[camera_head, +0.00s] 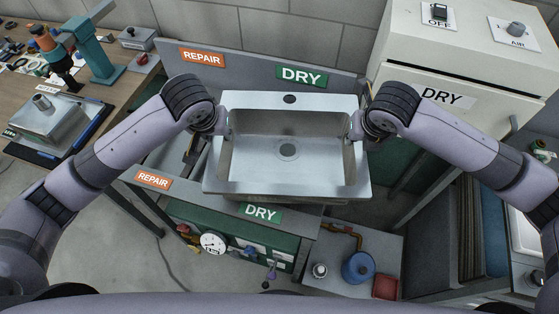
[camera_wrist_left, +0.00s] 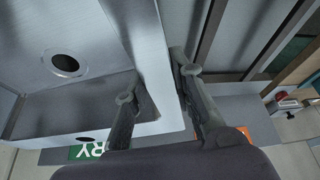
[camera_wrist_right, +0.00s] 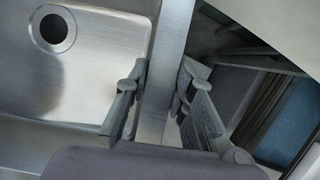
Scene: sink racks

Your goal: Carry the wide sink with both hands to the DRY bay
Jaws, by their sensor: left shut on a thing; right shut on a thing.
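The wide sink (camera_head: 288,182) is a steel basin with a round drain and a tap hole in its back ledge. It is held level between my arms, in front of the green DRY sign (camera_head: 301,76) and above the front DRY label (camera_head: 261,213). My left gripper (camera_head: 226,134) is shut on its left rim; the left wrist view shows the fingers (camera_wrist_left: 158,95) on either side of the wall. My right gripper (camera_head: 354,132) is shut on the right rim, with its fingers (camera_wrist_right: 158,95) astride the wall. Whether the sink touches the rack beneath is hidden.
The REPAIR bay, with an orange sign (camera_head: 202,57), adjoins on the left. A white cabinet (camera_head: 455,65) marked DRY stands at the right. A workbench (camera_head: 118,80) with tools is at the left. A low shelf (camera_head: 340,262) holds a blue can (camera_head: 358,268) and a red box.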

